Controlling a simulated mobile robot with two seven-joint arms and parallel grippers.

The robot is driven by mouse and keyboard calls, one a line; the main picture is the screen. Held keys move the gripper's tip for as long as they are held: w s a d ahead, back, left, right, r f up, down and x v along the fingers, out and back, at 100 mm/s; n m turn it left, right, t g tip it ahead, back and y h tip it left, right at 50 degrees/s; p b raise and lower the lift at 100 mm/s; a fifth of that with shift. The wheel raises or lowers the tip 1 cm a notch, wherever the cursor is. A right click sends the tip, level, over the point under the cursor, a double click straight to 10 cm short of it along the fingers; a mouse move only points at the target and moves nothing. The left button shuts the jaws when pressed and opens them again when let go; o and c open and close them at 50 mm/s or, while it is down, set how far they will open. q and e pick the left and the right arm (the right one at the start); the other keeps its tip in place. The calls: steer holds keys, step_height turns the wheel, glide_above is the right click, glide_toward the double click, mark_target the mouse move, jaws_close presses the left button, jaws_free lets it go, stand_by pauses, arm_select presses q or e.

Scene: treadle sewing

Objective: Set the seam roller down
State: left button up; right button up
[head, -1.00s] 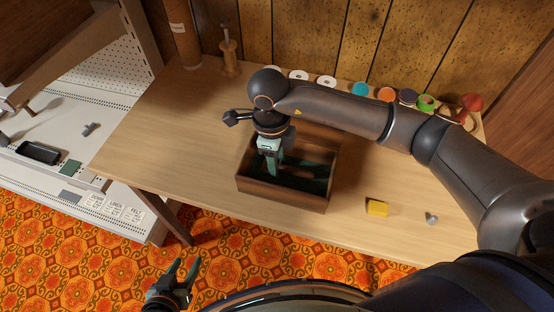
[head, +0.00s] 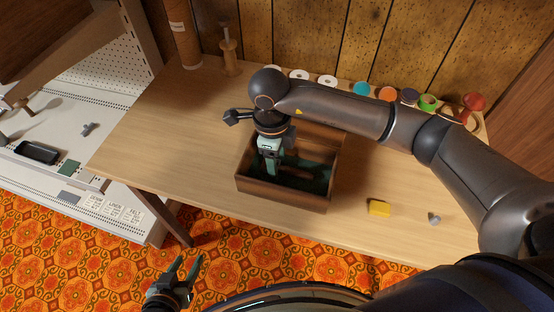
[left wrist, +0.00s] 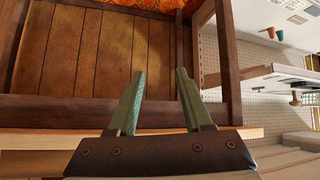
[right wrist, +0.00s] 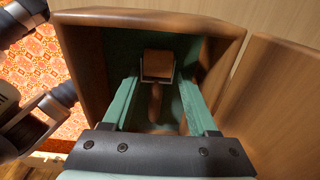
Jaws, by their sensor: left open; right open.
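The seam roller (right wrist: 158,66), with a wooden roller, metal fork and brown handle (right wrist: 156,100), lies in a green-lined wooden box (right wrist: 75,45). In the head view the box (head: 283,198) stands on the table, and a brown shape inside it is probably the roller. My right gripper (head: 270,170) reaches down into the box. In the right wrist view its fingers (right wrist: 156,88) are apart, one on each side of the roller, with gaps beside the handle. My left gripper (head: 187,262) is open and empty, low in front of the table; its spread fingers also show in the left wrist view (left wrist: 160,75).
A yellow block (head: 379,208) and a small grey piece (head: 434,219) lie right of the box. Several coloured spools, one of them blue (head: 361,88), line the table's back. A wooden stand (head: 229,58) is at the back left. The table's left part is clear.

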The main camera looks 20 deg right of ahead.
steer(key=shift+s+r+p, duration=0.25)
steer(key=shift+s+p, duration=0.15)
steer(key=shift+p, duration=0.25)
step_height(320, 180, up, 12)
steer(key=shift+w+a, duration=0.4)
steer(key=shift+r, duration=0.1)
